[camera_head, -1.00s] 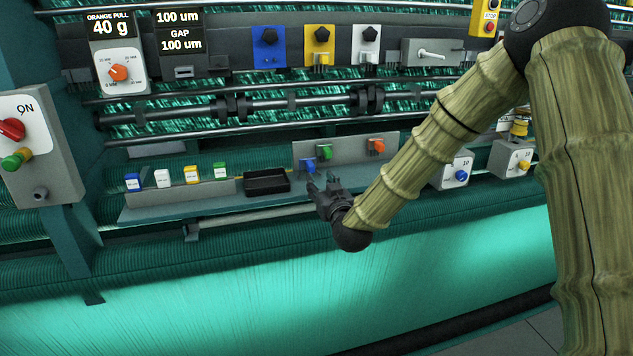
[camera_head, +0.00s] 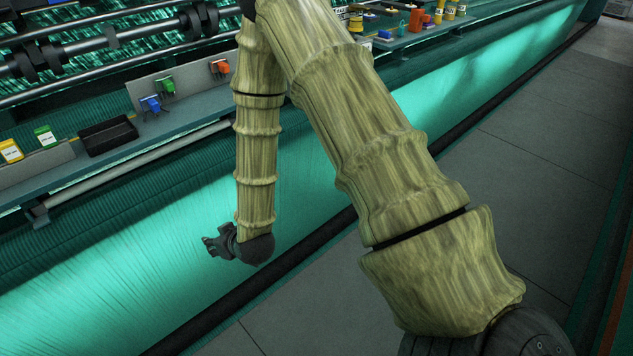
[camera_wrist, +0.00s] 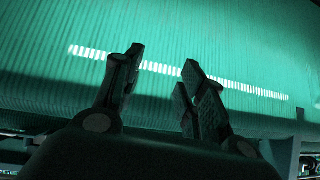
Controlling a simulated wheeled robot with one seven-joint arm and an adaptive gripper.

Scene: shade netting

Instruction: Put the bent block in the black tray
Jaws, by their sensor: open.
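The black tray (camera_head: 108,136) sits on the machine's shelf at the left in the head view, and its inside looks empty. I cannot make out a bent block for certain in these frames. My gripper (camera_head: 208,243) hangs in front of the green netting, below and to the right of the tray and well apart from it. In the wrist view my gripper (camera_wrist: 160,75) shows two parted fingers with nothing between them, facing the netting.
Blue (camera_head: 150,104), green (camera_head: 166,86) and red (camera_head: 220,68) pieces are on a grey panel right of the tray. Yellow (camera_head: 10,150) and green (camera_head: 45,135) labelled blocks stand left of it. A dark roller (camera_head: 270,265) runs along the netting's lower edge. Grey floor (camera_head: 520,170) is clear.

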